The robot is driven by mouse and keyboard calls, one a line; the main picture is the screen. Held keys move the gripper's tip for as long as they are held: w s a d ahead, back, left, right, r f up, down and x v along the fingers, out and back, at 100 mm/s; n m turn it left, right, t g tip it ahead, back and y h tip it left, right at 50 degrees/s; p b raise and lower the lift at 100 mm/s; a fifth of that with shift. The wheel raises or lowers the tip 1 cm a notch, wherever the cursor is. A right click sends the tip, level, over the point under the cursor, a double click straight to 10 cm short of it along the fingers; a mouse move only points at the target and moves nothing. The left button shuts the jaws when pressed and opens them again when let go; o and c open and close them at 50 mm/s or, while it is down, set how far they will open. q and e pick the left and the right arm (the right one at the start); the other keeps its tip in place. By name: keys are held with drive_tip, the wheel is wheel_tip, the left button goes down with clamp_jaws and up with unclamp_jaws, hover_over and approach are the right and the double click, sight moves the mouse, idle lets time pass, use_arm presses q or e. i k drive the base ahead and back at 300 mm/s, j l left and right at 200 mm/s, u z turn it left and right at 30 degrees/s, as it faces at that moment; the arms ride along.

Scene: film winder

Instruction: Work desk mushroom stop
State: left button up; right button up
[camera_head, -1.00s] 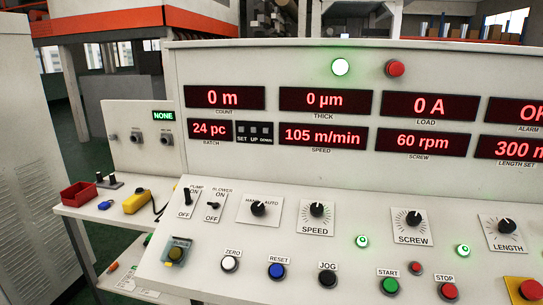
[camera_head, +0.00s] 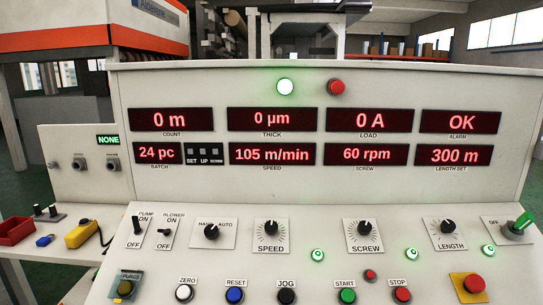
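The mushroom stop, a red button on a yellow plate (camera_head: 470,285), sits at the lower right of the sloped control desk (camera_head: 215,262). A smaller red button labelled STOP (camera_head: 401,295) is to its left, beside the green START button (camera_head: 348,296). A small red button (camera_head: 370,275) sits between and above these two. A green-handled switch (camera_head: 518,225) marked OFF is at the far right. Neither of my grippers is in view, and nothing covers the mushroom stop.
The upright panel (camera_head: 320,95) behind the desk carries red displays, a lit green-white lamp (camera_head: 285,87) and a red lamp (camera_head: 336,87). A side table at left holds a red bin (camera_head: 15,230), a blue padlock (camera_head: 45,240) and a yellow tool (camera_head: 81,235).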

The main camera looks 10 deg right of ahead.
sight(475, 284)
drive_tip(key=z, duration=1.65)
